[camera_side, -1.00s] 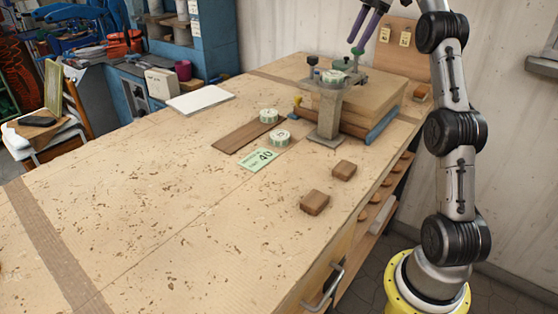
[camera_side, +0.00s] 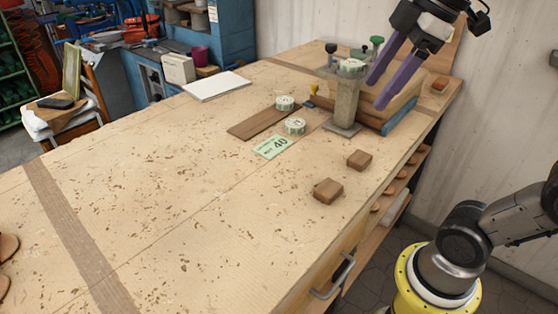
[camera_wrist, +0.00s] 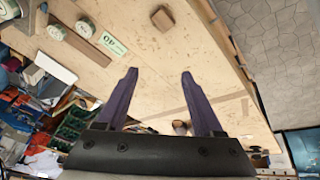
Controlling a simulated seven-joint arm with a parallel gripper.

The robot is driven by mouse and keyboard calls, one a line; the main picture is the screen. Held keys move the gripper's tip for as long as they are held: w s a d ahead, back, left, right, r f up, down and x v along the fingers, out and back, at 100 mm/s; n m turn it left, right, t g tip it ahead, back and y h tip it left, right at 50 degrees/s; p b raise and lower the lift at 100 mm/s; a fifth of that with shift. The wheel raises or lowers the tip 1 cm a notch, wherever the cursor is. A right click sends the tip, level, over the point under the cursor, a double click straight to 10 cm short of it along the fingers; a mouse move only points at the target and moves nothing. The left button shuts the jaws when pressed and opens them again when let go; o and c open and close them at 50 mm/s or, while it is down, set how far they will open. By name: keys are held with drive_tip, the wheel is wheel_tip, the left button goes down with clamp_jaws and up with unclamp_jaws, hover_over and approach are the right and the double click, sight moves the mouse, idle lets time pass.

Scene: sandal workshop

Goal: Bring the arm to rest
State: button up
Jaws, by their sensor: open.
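My gripper (camera_side: 382,88) is open and empty, its two purple fingers apart. In the side view it hangs at the upper right, in front of the wooden box and the post on the bench, and covers part of them. In the wrist view the gripper (camera_wrist: 158,75) shows both fingers with only bench top and background behind the gap. My arm is bent out past the right edge of the side view, so its middle is hidden. The workbench (camera_side: 170,220) lies below and to the left of the gripper.
A post fixture (camera_side: 346,105) holds a green-white roll near a wooden box (camera_side: 400,103). Two wooden blocks (camera_side: 328,191) sit toward the right edge. The bench's left part is clear.

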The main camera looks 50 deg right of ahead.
drive_tip(key=s+f+m, duration=0.2)
drive_tip(key=f+m, duration=0.2)
drive_tip(key=f, duration=0.3)
drive_tip(key=s+d+f+m+t+h, duration=0.1)
drive_tip(key=s+f+m, duration=0.1)
drive_tip(key=f+m, duration=0.2)
drive_tip(key=shift+s+f, duration=0.3)
drive_tip(key=shift+f, duration=1.35)
